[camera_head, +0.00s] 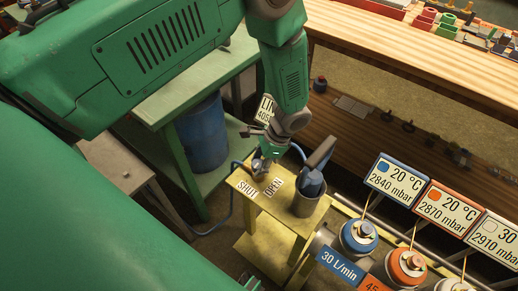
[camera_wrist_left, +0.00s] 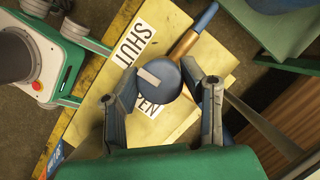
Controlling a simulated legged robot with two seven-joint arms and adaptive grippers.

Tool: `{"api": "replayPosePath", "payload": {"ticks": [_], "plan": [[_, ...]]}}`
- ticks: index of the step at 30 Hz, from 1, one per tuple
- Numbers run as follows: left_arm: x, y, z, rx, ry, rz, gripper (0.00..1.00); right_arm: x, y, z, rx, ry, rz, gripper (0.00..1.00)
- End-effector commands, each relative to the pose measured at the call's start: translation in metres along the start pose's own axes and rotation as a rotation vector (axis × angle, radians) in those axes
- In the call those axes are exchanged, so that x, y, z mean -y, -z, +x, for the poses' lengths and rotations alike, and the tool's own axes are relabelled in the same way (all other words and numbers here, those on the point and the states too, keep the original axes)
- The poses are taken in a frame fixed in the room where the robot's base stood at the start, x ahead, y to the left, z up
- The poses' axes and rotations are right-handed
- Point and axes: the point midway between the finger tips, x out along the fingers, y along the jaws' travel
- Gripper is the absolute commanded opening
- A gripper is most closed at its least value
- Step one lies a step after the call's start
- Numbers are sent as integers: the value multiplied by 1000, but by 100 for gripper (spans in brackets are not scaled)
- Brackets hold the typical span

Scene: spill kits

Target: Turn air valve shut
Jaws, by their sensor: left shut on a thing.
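The air valve is a round blue knob (camera_wrist_left: 166,84) with a pale grey bar on its top. In the left wrist view the bar points left, between the SHUT label (camera_wrist_left: 133,40) and the partly covered OPEN label (camera_wrist_left: 150,104). My left gripper (camera_wrist_left: 164,86) has a finger on either side of the knob and is shut on it. In the head view my left gripper (camera_head: 262,162) is low over the yellow stand (camera_head: 242,178), behind the SHUT and OPEN labels, and mostly hides the valve.
A grey cup (camera_head: 306,206) holding a dark-handled blue tool stands right of the valve. A blue hose (camera_head: 231,195) hangs at the left. Blue (camera_head: 359,236) and orange (camera_head: 405,266) regulators with signs are at right. A green table (camera_head: 172,105) and blue barrel (camera_head: 203,137) stand behind.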

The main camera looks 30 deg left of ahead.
Motion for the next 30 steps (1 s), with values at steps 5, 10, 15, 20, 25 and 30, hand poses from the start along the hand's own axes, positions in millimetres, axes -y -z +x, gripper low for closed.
{"api": "replayPosePath", "payload": {"ticks": [5,10,15,20,25,30], "plan": [[2,2,-2,-6,27,54,7,0,0,-3,0,0,0,40],[2,2,-1,-7,37,78,7,0,0,-4,0,0,0,40],[2,2,-1,-7,39,84,7,0,0,-4,0,0,0,40],[2,2,-1,-7,39,83,7,0,0,-4,0,0,0,40],[2,2,-1,-6,38,83,56,0,0,-4,0,0,0,40],[1,1,-1,-4,37,82,56,0,0,-4,0,0,0,40]]}}
